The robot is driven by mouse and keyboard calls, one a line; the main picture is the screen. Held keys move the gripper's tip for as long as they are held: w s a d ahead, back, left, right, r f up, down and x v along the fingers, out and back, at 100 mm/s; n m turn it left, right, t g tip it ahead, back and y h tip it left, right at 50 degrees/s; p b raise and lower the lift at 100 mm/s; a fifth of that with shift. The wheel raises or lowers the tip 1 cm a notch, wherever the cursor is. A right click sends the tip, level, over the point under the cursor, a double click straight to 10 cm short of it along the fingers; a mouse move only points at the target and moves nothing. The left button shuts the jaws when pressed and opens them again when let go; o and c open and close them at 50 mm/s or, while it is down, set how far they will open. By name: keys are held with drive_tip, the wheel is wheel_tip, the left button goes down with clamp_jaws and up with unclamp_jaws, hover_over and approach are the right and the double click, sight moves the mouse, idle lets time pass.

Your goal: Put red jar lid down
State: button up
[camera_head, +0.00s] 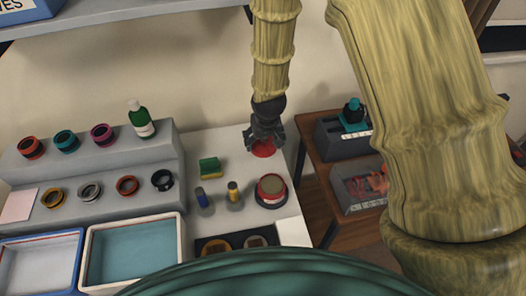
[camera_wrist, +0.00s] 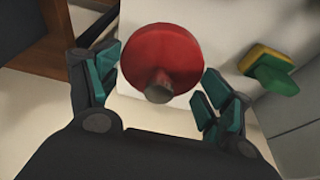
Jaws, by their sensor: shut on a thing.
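The red jar lid (camera_head: 263,149) is a round red disc in the head view, just under my gripper (camera_head: 265,140), over the far right part of the grey-white worktop. In the wrist view the lid (camera_wrist: 162,55) shows large, with a grey-tipped knob facing the camera. It sits between the two teal-padded fingers of my gripper (camera_wrist: 160,92), which is shut on it. I cannot tell whether the lid touches the worktop. A round jar (camera_head: 271,190) with a red and pale top and a dark base stands nearer on the worktop.
A green and yellow sponge (camera_head: 209,168) lies left of the lid; a blue-topped bottle (camera_head: 203,199) and a yellow-topped one (camera_head: 233,195) stand nearer. A stepped rack (camera_head: 100,176) holds several rings and a green bottle (camera_head: 140,119). A wooden table (camera_head: 318,148) with dark trays is right.

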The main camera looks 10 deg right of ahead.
sight(263, 144)
drive_tip(key=x, duration=0.3)
drive_tip(key=shift+w+a+f+p, duration=0.1)
drive_tip(key=shift+w+f+p, duration=0.1)
drive_tip(key=shift+f+p, duration=0.15)
drive_tip(key=shift+s+f, duration=0.3)
drive_tip(key=shift+s, duration=0.1)
drive_tip(key=x, duration=0.1)
drive_tip(key=p+x, duration=0.1)
drive_tip(key=shift+s+f, duration=0.1)
drive_tip(key=shift+f, duration=0.35)
drive_tip(key=shift+s+f, duration=0.1)
drive_tip(key=shift+f, duration=0.35)
drive_tip(key=shift+f, duration=0.2)
drive_tip(key=o, duration=1)
drive_tip(key=shift+r, duration=0.1)
drive_tip(key=shift+b+v, duration=1.3)
drive_tip(key=shift+v, duration=4.75)
